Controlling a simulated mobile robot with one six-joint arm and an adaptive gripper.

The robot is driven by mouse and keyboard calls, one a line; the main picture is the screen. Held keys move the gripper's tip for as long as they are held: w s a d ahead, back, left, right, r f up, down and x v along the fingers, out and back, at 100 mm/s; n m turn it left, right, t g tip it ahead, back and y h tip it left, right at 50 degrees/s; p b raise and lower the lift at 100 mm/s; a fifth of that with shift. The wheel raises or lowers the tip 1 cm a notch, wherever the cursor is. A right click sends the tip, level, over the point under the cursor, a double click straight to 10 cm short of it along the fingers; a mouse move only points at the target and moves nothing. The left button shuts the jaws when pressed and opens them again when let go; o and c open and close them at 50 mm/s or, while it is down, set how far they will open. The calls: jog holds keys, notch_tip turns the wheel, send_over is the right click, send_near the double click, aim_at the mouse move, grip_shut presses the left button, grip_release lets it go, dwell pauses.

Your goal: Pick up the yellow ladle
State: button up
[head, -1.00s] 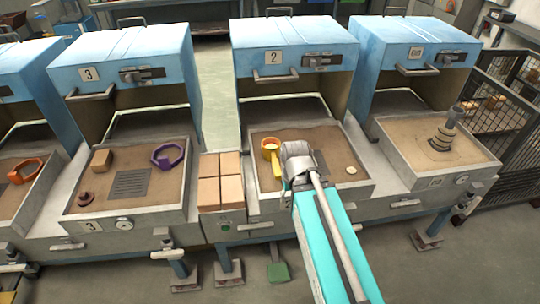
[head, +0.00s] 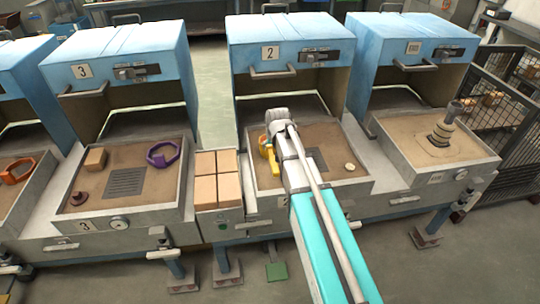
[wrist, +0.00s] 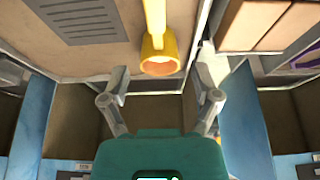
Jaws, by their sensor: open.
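The yellow ladle (head: 271,162) lies in the sand tray (head: 345,183) of the station marked 2, near its left side. My arm hides part of it in the head view. In the wrist view, the ladle's round cup (wrist: 159,58) and its straight handle show, with the handle running to the top edge. My gripper (wrist: 163,75) is open, with one finger on each side of the cup in the picture and clear gaps on both sides. In the head view, my gripper (head: 276,122) is over the ladle's end of the tray, its fingers not clearly seen.
A dark grate (head: 316,158) and a small pale disc (head: 350,167) lie in the same tray. A blue hood (head: 290,45) stands over its back. Tan blocks (head: 217,180) fill the gap on the left. The station marked 3 holds a purple ring (head: 164,154).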

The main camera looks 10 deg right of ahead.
aim_at(272, 158)
jog(key=shift+w, duration=0.15)
jog(key=b+x, duration=0.7)
jog(key=x, duration=0.1)
jog(key=shift+w+f+b, duration=0.1)
jog(key=shift+f+b, duration=0.15)
jog(key=shift+b, duration=0.2)
dwell(0.4)
jog(key=shift+f, duration=0.1)
jog(key=shift+w+d+b+x, duration=0.1)
jog(key=shift+d+b+x, duration=0.05)
jog(key=shift+b+x, duration=1.1)
jog(key=shift+w+d+b+x, duration=0.1)
jog(key=shift+d+b+x, duration=0.05)
jog(key=shift+b+x, duration=1.05)
grip_shut()
